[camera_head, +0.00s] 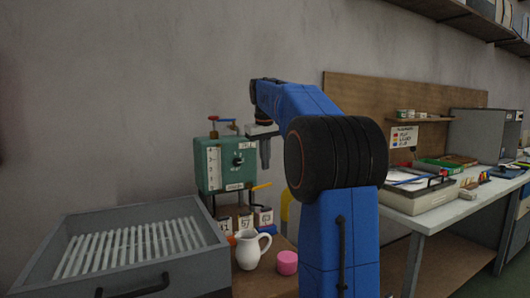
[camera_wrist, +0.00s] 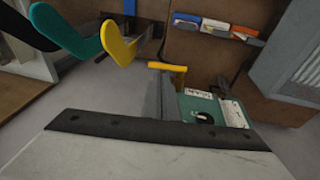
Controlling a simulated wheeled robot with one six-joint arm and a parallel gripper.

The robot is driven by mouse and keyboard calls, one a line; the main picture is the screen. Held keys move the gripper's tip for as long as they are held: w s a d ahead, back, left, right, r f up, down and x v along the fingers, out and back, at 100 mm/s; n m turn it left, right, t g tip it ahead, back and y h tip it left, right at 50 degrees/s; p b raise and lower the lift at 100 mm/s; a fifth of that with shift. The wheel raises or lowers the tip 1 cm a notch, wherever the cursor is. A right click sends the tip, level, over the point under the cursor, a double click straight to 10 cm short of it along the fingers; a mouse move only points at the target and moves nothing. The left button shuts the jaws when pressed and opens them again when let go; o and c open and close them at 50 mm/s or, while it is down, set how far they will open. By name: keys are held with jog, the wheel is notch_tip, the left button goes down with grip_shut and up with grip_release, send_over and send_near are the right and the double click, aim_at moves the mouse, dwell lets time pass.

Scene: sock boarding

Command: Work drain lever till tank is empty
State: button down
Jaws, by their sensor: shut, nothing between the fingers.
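The green tank (camera_head: 238,176) stands against the wall in the head view, with a pale scaled strip on its front. I cannot read the liquid level. A yellow lever (camera_head: 262,186) sticks out to the right from its lower right side. My gripper (camera_head: 265,166) is shut and empty, pointing down beside the tank's right side, with its tips a little above the lever in the picture. In the wrist view the yellow lever (camera_wrist: 168,67) shows just beyond the grey fingers (camera_wrist: 166,92), and part of the tank (camera_wrist: 200,106) is behind them. I cannot tell whether they touch.
Below the tank are labelled bins (camera_head: 245,218). A white jug (camera_head: 251,250) and a pink cylinder (camera_head: 287,262) stand in front. A grey slatted tray (camera_head: 190,268) fills the lower left. A cluttered white bench (camera_head: 440,216) is right. Foot-shaped teal (camera_wrist: 66,32) and yellow (camera_wrist: 118,46) forms show nearby.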

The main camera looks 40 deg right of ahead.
aim_at(267, 185)
jog(key=x, duration=0.6)
jog(key=shift+f, duration=0.2)
jog(key=shift+d, duration=0.1)
jog(key=shift+x, duration=0.8)
jog(key=shift+s+d, duration=0.1)
jog(key=shift+s, duration=0.1)
jog(key=d+v, duration=0.2)
jog(key=v, duration=1.2)
jog(key=shift+r, duration=0.5)
jog(key=shift+s, duration=0.2)
